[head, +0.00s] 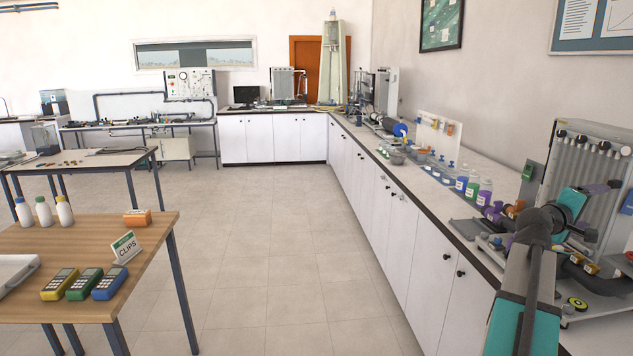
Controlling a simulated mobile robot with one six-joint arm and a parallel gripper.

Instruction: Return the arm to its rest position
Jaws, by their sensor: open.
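My arm (530,285) rises from the bottom right, with teal and dark links. It bends at a dark joint (537,222) over the right-hand bench. A teal link (572,203) continues in front of a grey manometer board (598,165). I cannot make out my gripper's fingertips among the arm links and the items at the right edge, and no held object shows. The manometer board stands upright on the bench and is partly covered by my arm.
The long white bench (455,205) carries bottles (473,187), clips and fittings close to my arm. A wooden table (150,240) at left holds three meters (85,284), white bottles (43,211) and a CLIPS sign (125,247). The tiled floor (270,250) between is clear.

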